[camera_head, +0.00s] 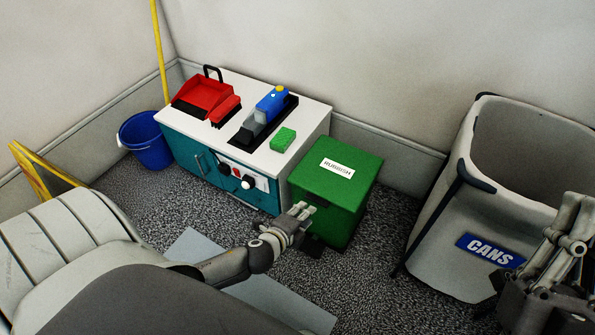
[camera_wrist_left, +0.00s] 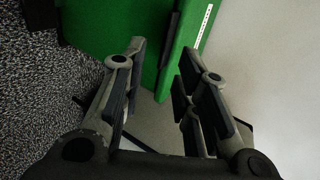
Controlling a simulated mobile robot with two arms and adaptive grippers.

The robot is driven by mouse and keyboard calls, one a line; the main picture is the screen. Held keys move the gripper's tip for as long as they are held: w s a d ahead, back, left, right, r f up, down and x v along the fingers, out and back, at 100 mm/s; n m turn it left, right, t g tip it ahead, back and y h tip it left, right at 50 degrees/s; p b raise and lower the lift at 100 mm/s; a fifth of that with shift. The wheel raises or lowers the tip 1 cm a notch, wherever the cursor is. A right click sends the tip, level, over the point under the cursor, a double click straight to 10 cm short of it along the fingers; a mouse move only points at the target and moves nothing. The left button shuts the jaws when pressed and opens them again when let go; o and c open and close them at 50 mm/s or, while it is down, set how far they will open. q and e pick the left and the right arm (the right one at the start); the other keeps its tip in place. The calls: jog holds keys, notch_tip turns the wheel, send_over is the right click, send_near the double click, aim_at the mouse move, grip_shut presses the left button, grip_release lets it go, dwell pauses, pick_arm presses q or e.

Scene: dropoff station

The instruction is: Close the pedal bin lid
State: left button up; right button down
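The green pedal bin (camera_head: 330,212) stands on the carpet against the cabinet's right end. Its green lid (camera_head: 318,177), with a white RUBBISH label, lies flat on top and looks down. In the left wrist view the bin's body (camera_wrist_left: 95,28) and lid (camera_wrist_left: 188,32) show side by side, with a dark line between them. A black part, perhaps the pedal (camera_head: 313,246), shows low at the front. My left gripper (camera_head: 302,210) is in front of the bin's near left side; its fingers (camera_wrist_left: 165,70) are apart and empty. Contact is unclear. My right gripper (camera_head: 575,225) is at the right edge.
A white-topped cabinet (camera_head: 228,73) holds a red dustpan (camera_head: 203,95), a blue handheld vacuum (camera_head: 270,103) and a green sponge (camera_head: 283,140). A blue bucket (camera_head: 146,145) is left. A large CANS bag (camera_head: 455,215) stands right; carpet separates it from the bin.

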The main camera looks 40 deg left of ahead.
pick_arm(q)
jog(key=shift+v, duration=2)
jog(key=shift+r, duration=0.1)
